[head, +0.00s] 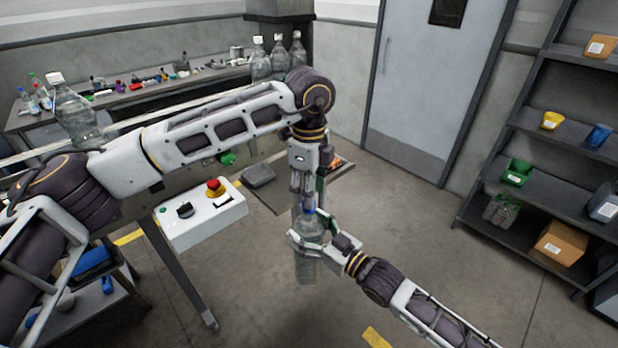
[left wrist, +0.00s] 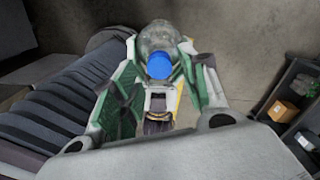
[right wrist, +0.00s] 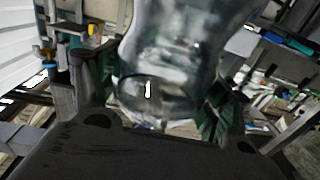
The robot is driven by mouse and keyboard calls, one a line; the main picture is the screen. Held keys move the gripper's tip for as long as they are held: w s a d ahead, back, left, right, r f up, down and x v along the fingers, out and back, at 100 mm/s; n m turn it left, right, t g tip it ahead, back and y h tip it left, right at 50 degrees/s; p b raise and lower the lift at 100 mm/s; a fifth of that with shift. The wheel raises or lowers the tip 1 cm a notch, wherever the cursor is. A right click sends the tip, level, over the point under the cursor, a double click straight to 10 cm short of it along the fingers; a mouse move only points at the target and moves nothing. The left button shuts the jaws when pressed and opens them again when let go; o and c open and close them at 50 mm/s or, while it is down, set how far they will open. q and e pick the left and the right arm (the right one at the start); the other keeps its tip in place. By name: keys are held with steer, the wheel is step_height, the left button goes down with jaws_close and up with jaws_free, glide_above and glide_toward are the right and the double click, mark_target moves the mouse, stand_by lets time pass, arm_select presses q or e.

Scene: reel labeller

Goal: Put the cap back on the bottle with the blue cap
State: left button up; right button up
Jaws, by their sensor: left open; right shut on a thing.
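A clear bottle (head: 308,262) with a blue cap (head: 308,209) hangs upright in the air near the middle of the head view. My right gripper (head: 306,241) is shut around its body, and the clear body (right wrist: 165,60) fills the right wrist view. My left gripper (head: 306,190) points down from above, open, with its fingers around the height of the cap. In the left wrist view the blue cap (left wrist: 160,64) sits at the bottle's top end, between the open fingers (left wrist: 160,85). I cannot tell whether the cap is seated or whether the fingers touch it.
A white control box (head: 203,222) with a red emergency button stands left of the bottle. Other clear bottles with white caps (head: 280,58) stand on the conveyor behind my left arm. A shelf rack (head: 560,140) stands at the right.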

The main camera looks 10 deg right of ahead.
arm_select(q)
steer(key=shift+f, duration=1.45)
jaws_close()
